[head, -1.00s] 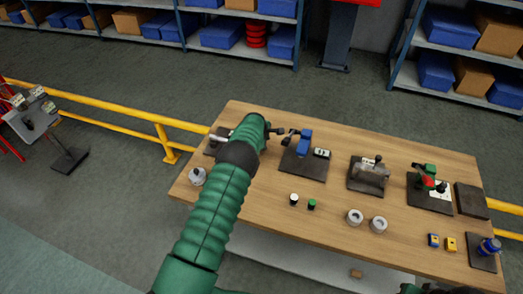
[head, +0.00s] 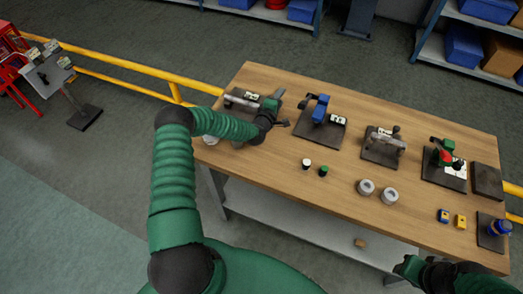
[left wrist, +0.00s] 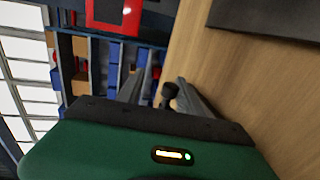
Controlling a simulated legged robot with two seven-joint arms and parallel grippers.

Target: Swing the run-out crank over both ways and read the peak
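The leftmost fixture on the bench has a grey cylinder (head: 243,101) and a green block (head: 270,104) on a dark plate. I cannot tell for sure which part is the run-out crank. My left gripper (head: 282,123) is at the near right side of this fixture, low over the wood. In the left wrist view its two fingers (left wrist: 168,84) stand apart, with a dark round-headed knob (left wrist: 170,91) between them; contact is not clear. My right gripper (head: 412,268) is at the bench's front right; its fingers cannot be made out.
A blue fixture (head: 320,108), a grey fixture (head: 385,141) and a green-and-red fixture (head: 445,155) stand to the right. Small caps (head: 323,171) and grey rings (head: 366,187) lie in front. A yellow rail (head: 120,55) runs behind the bench.

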